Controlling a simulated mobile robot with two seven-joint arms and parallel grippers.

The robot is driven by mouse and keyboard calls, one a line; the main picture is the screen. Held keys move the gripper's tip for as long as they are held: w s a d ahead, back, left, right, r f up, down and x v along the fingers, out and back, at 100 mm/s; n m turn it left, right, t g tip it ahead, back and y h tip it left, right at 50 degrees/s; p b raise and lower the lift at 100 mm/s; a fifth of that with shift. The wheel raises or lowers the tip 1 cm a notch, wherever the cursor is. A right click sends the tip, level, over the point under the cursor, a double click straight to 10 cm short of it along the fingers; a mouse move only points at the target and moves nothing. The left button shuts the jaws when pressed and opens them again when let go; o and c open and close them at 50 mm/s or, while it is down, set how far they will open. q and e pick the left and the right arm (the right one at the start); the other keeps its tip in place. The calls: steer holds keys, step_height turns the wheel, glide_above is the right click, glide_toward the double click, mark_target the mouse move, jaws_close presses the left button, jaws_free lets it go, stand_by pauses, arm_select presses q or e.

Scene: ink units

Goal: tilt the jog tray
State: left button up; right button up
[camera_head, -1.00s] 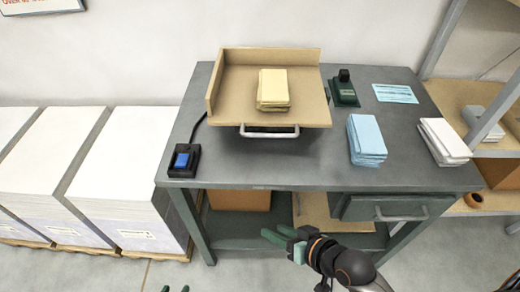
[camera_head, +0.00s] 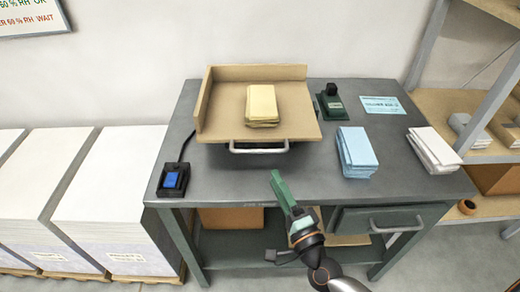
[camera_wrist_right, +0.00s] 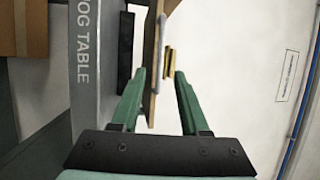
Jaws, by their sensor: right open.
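The tan jog tray (camera_head: 224,118) sits on the grey table, with low walls along its back and left sides. A stack of cream paper (camera_head: 262,103) lies on it. A grey bar handle (camera_head: 258,150) runs along its front edge. My right gripper (camera_head: 279,183) is in front of the table's front edge, below and right of the handle, apart from it. In the right wrist view its green fingers (camera_wrist_right: 157,95) are spread and empty, with the tray's edge (camera_wrist_right: 151,62) beyond them. My left gripper is out of view.
On the table (camera_head: 215,185) are a black box with a blue button (camera_head: 171,180), a green device (camera_head: 332,103), blue paper (camera_head: 356,152) and white paper (camera_head: 433,152). A drawer (camera_head: 385,220) is below right. Paper stacks (camera_head: 110,200) stand at left.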

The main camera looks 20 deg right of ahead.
mark_target(260, 151)
steer(key=x, duration=1)
steer(key=shift+w+p, duration=0.15)
steer(key=shift+p, duration=0.2)
steer(key=shift+c, duration=0.3)
jaws_close()
stand_by(0.5)
